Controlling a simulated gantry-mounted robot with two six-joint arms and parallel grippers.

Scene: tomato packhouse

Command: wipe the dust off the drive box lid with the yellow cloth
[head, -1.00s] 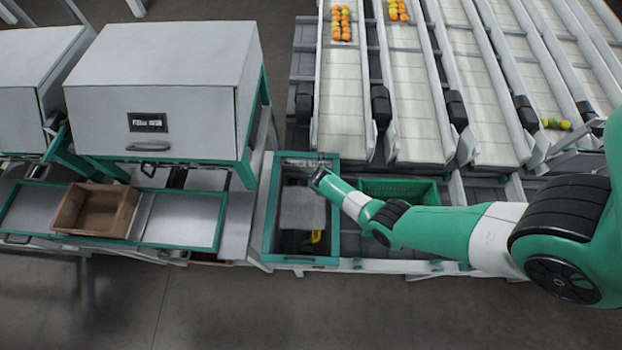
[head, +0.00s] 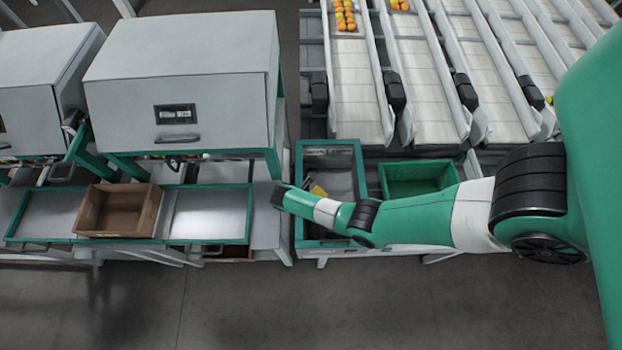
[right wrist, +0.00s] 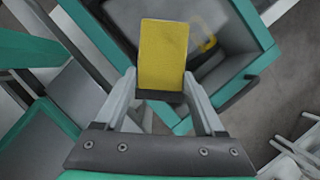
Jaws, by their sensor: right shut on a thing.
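My right gripper (right wrist: 160,95) is shut on the yellow cloth (right wrist: 163,55), which shows flat and upright between the fingers in the right wrist view. In the head view the cloth (head: 318,190) shows as a small yellow patch above my right forearm. A teal-rimmed box (head: 328,144) lies around and behind it; its rim also shows in the right wrist view (right wrist: 248,70). A paler grey patch (head: 342,182) shows on the dark surface inside the rim. I cannot tell whether the cloth touches that surface. My forearm hides the lower part. My left gripper is not in view.
A green crate (head: 420,178) stands right of the box, below white conveyor lanes (head: 360,100). A large grey cabinet (head: 185,90) and a tray table with a brown wooden box (head: 118,212) stand left. The floor in front is clear.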

